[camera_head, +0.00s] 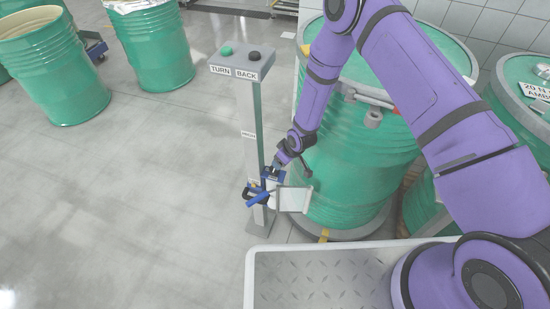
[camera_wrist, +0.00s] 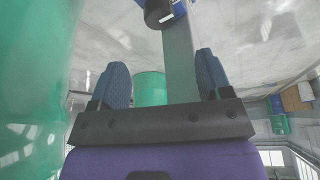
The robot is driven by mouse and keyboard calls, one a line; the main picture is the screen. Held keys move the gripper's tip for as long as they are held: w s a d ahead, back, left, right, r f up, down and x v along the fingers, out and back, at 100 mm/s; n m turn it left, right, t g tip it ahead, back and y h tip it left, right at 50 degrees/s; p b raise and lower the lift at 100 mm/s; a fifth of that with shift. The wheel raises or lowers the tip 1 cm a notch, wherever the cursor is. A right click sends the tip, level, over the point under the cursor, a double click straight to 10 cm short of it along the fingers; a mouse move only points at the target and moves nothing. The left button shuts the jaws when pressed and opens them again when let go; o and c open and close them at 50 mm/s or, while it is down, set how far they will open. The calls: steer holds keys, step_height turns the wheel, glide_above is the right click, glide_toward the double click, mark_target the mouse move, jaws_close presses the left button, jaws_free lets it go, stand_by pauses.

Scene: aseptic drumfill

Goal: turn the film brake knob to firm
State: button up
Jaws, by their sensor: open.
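In the wrist view my gripper (camera_wrist: 162,62) is open, with its two blue-grey fingers apart and nothing between them. A dark round knob (camera_wrist: 158,15) with a pale mark on its edge shows beyond the fingertips at the top of that view, beside a blue part and the grey post (camera_wrist: 181,70). The fingers do not touch the knob. In the head view my gripper (camera_head: 272,178) is low beside the post (camera_head: 253,150), at a blue carriage (camera_head: 257,197). The knob cannot be made out clearly there, and its setting cannot be read.
A clear film sheet (camera_head: 296,199) hangs by the carriage, close to a large green drum (camera_head: 350,165). A white-rimmed tread-plate deck (camera_head: 320,275) is in front. The left floor is open.

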mark_target(275, 171)
steer(key=x, duration=1.1)
steer(key=shift+w, duration=0.15)
steer(key=c, duration=0.9)
